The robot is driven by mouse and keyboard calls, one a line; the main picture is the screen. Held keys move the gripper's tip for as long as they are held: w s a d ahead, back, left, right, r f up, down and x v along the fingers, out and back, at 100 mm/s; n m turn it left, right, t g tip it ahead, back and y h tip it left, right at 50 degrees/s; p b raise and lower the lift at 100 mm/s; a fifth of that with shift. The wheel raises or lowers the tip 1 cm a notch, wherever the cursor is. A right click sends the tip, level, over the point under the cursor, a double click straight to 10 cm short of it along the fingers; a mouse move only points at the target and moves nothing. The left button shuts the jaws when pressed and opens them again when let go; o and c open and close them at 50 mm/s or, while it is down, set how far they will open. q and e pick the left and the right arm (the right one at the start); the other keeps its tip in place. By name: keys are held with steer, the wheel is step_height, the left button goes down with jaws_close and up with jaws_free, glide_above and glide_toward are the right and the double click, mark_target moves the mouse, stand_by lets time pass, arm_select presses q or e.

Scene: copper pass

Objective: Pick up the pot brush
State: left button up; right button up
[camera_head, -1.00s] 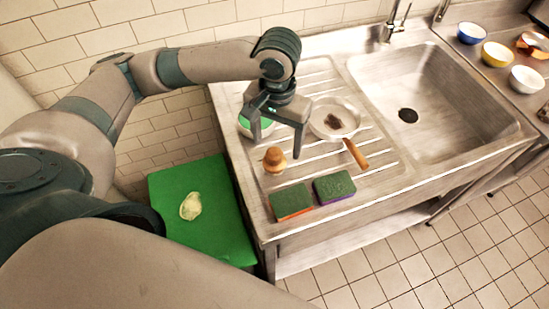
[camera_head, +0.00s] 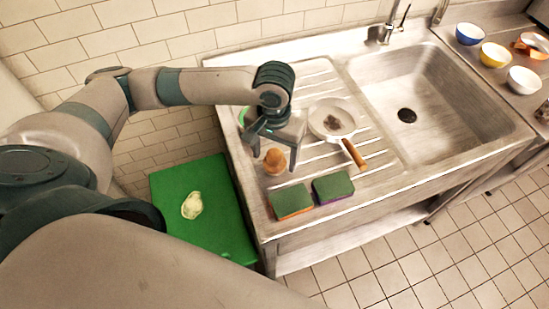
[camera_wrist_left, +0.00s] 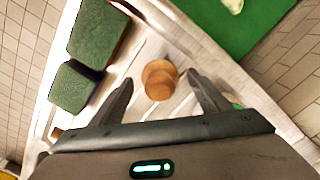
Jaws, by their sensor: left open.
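The pot brush (camera_head: 274,161) has a round wooden knob and stands upright on the drainboard, left of the sink. It also shows in the left wrist view (camera_wrist_left: 159,82), from above, just beyond and between the fingertips. My left gripper (camera_head: 274,163) is open, just above and around the brush in the head view. In the left wrist view the two fingers (camera_wrist_left: 158,82) spread on either side of the knob, with gaps between. No contact is visible. The brush's lower part is partly hidden under the knob. My right gripper is not in view.
Two green sponges (camera_head: 291,202) (camera_head: 333,187) lie at the drainboard's front edge. A small pan (camera_head: 345,112) with a wooden handle lies right of the brush. The sink (camera_head: 440,105) is empty.

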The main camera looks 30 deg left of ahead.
mark_target(275, 152)
arm_select(q)
steer(key=shift+f, duration=0.15)
stand_by(0.3)
steer(key=c, duration=1.2)
step_height(275, 152, up, 4)
steer(key=shift+w+f+b, duration=0.1)
steer(key=shift+b, duration=0.55)
steer(key=w+d+r+b, duration=0.1)
steer(key=w+d+r, duration=0.1)
steer(key=d, duration=0.1)
steer(key=w+d+r+b, duration=0.1)
steer(key=w+d+r, duration=0.4)
steer(key=d, duration=0.1)
steer(key=shift+w+r+b, duration=0.15)
steer(key=shift+w+b, duration=0.15)
steer(key=shift+b, duration=0.1)
